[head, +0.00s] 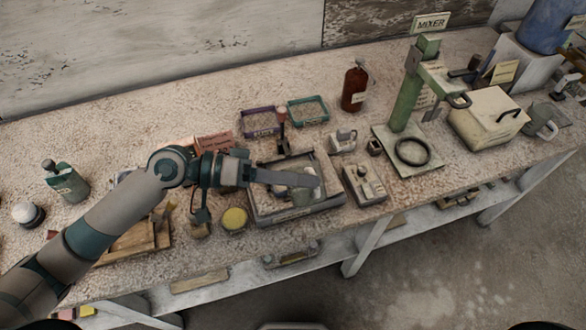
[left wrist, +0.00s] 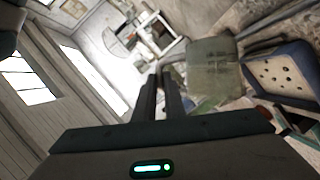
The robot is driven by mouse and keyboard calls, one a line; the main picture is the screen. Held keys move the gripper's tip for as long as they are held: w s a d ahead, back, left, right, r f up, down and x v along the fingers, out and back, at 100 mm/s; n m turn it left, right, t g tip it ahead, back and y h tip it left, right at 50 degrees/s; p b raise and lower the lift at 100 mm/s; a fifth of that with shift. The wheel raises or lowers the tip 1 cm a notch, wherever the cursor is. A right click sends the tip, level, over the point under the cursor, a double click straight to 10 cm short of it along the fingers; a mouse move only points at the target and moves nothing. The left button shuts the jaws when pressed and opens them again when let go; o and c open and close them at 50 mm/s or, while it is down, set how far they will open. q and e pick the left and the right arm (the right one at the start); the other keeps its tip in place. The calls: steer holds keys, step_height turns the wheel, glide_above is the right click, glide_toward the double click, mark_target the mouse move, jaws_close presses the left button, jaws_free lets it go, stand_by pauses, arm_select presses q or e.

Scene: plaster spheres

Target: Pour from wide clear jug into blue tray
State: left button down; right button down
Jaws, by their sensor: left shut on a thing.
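My left gripper (head: 308,181) reaches in from the left over a dark grey-blue tray (head: 299,212) near the table's front edge. Its fingers are close together, and a pale, clear vessel (head: 301,194), which looks like the wide clear jug, is at their tips, partly hidden by them. My right gripper is not in view.
A purple-rimmed tray (head: 259,122) and a teal-rimmed tray (head: 308,110) lie behind. A brown bottle (head: 354,88), a green mixer stand (head: 405,100) and a cream box (head: 488,118) stand right. A yellow-topped jar (head: 234,219) is left of the grey-blue tray.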

arm_select(q)
steer(key=shift+s+d+f+m+t+y, duration=0.2)
steer(key=shift+s+f+m+y, duration=0.05)
steer(key=shift+s+f+m, duration=0.3)
steer(key=shift+s+d+f+m+t+y, duration=0.2)
steer(key=shift+s+f+m+y, duration=0.15)
steer(key=shift+m, duration=0.3)
steer(key=shift+r, duration=0.1)
steer(key=r+m+p, duration=0.1)
steer(key=p, duration=0.1)
steer(key=s+r+m+t+p, duration=0.1)
steer(key=r+p, duration=0.1)
steer(key=p, duration=0.1)
steer(key=shift+s+d+r+m+t+y, duration=0.1)
steer(key=shift+s+d+m+t+y, duration=0.05)
steer(key=shift+m+t+y, duration=0.2)
